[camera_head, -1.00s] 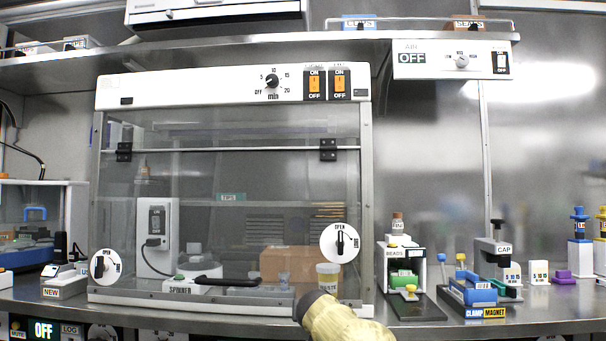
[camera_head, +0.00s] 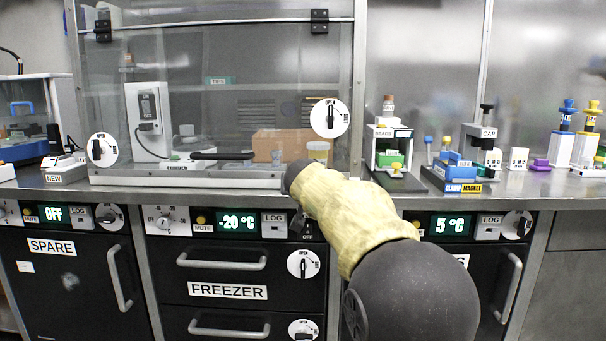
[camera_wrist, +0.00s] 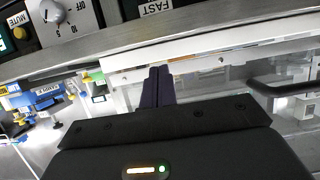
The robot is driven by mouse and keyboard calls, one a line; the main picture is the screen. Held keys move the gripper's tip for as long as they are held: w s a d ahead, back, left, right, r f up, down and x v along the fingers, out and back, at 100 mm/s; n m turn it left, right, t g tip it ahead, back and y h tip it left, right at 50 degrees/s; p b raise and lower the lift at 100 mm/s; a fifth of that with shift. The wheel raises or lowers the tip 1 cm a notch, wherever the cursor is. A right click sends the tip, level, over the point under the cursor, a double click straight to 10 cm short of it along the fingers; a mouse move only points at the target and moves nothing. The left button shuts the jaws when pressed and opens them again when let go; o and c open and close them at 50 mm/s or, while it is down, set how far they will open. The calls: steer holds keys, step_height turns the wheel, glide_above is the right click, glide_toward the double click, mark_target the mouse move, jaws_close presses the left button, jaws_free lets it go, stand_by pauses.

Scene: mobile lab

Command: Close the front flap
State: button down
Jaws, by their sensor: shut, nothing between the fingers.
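The front flap (camera_head: 240,95) is a clear panel on the bench cabinet, hung from black hinges along its top. It hangs down, its black handle (camera_head: 222,155) near the bottom; I cannot tell whether it sits flush. Round white knobs (camera_head: 103,149) and (camera_head: 330,118) stand at its lower left and right. In the wrist view my gripper (camera_wrist: 157,84) is shut and empty, its dark fingers over the pale lower edge of the cabinet, beside the handle (camera_wrist: 285,89). Contact is unclear. In the head view my arm hides the fingers near the cabinet's lower right.
A waste cup (camera_head: 318,151) and a brown box (camera_head: 280,143) show behind the flap. A bead stand (camera_head: 390,155) and a clamp magnet block (camera_head: 455,177) stand right on the bench. Freezer drawers (camera_head: 230,291) with handles lie below the bench edge.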

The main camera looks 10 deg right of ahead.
steer(key=s+a, duration=0.1)
steer(key=s, duration=0.6)
steer(key=shift+s+a+r+b, duration=0.35)
steer(key=shift+r, duration=0.1)
steer(key=c, duration=1.8)
jaws_free()
steer(key=shift+c, duration=0.2)
steer(key=o, duration=0.4)
steer(key=shift+s+d+f+p, duration=0.15)
steer(key=shift+f+p, duration=0.1)
steer(key=shift+p, duration=0.15)
steer(key=shift+c, duration=0.2)
steer(key=shift+o, duration=0.6)
steer(key=s+d+f+n+g+p, duration=0.1)
steer(key=s+d+f+g+p, duration=0.1)
steer(key=f+p, duration=0.3)
steer(key=shift+s+f+g+y, duration=0.3)
steer(key=shift+s+g, duration=0.3)
steer(key=shift+s, duration=0.3)
steer(key=s+f+g+y+p, duration=0.1)
steer(key=s+f+g+p, duration=0.2)
steer(key=s, duration=0.9)
steer(key=s+d+f+n+g+y+p, duration=0.1)
steer(key=s+f+g+p, duration=0.3)
steer(key=s+f+p, duration=0.5)
steer(key=s, duration=0.2)
steer(key=shift+s+d+g, duration=0.3)
steer(key=shift+s, duration=0.05)
